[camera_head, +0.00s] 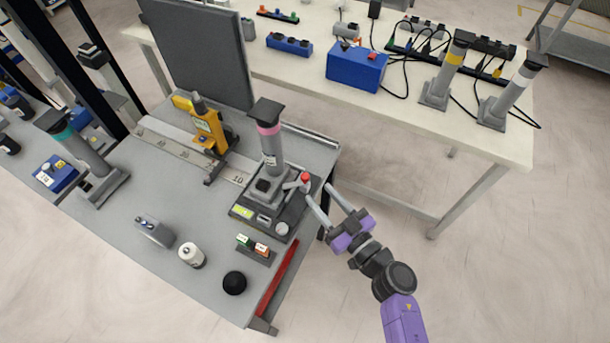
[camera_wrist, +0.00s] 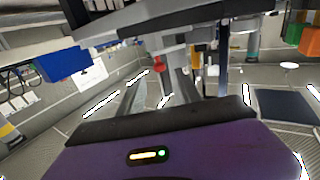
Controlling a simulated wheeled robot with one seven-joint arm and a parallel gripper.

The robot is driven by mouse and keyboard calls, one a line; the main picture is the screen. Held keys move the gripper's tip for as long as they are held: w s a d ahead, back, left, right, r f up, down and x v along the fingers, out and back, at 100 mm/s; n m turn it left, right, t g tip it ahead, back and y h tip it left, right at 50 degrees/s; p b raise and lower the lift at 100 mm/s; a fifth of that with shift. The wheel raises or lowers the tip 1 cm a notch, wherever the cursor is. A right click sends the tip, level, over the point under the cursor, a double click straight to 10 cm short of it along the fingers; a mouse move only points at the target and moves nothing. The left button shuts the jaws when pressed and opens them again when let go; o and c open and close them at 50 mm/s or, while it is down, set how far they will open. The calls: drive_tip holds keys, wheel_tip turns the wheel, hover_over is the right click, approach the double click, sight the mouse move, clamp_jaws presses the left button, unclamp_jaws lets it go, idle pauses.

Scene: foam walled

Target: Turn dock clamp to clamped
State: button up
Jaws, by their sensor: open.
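The dock (camera_head: 245,212), a dark base with a small green display and a round knob, sits near the right edge of the grey table. A grey post device with a pink band (camera_head: 268,138) stands upright in it. A short lever with a red knob (camera_head: 305,177), seemingly the dock clamp, sticks out on the dock's right side. The red knob also shows in the wrist view (camera_wrist: 187,63). My gripper (camera_head: 318,188) is open and empty, its fingertips close to the red knob. In the wrist view my gripper (camera_wrist: 160,76) has the knob near its right fingertip; contact cannot be told.
A yellow tool (camera_head: 208,128) stands on a scale strip left of the dock. A small block with green and orange buttons (camera_head: 253,248) and a black dome (camera_head: 235,283) lie in front. A dark panel (camera_head: 200,50) rises behind. A white bench (camera_head: 430,110) stands at the back right.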

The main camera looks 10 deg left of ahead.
sight(307, 180)
drive_tip(key=shift+b+x, duration=0.4)
drive_tip(key=shift+x, duration=3.5)
drive_tip(key=shift+c, duration=0.4)
clamp_jaws()
